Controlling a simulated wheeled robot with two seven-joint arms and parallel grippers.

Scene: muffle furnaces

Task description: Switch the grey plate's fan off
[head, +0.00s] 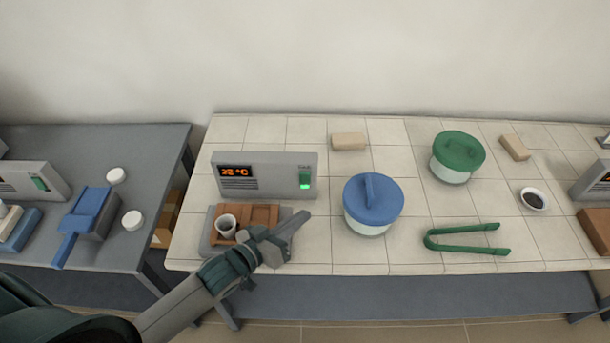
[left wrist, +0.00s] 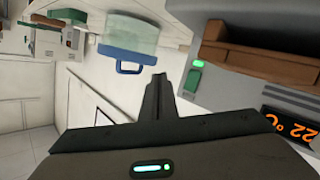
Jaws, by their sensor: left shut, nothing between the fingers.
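The grey plate (head: 207,243) lies at the foot of a grey panel (head: 265,187) with an orange "22 °C" display (head: 235,171). A green switch (head: 305,177) sits at the panel's right end, with a lit green lamp (head: 305,187) just below it. In the left wrist view the switch (left wrist: 193,80) and glowing lamp (left wrist: 198,63) show right of my fingers. My left gripper (head: 300,222) is shut and empty, in front of and below the switch, apart from it in the picture. Its fingers (left wrist: 158,85) point towards the scene. My right gripper is not in view.
A brown tray (head: 262,214) with a white cup (head: 226,226) sits on the plate, partly behind my arm. A blue-lidded jar (head: 372,204) stands close right of the panel. Green tongs (head: 465,238) lie farther right. Another panel with a green switch (head: 40,184) is at left.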

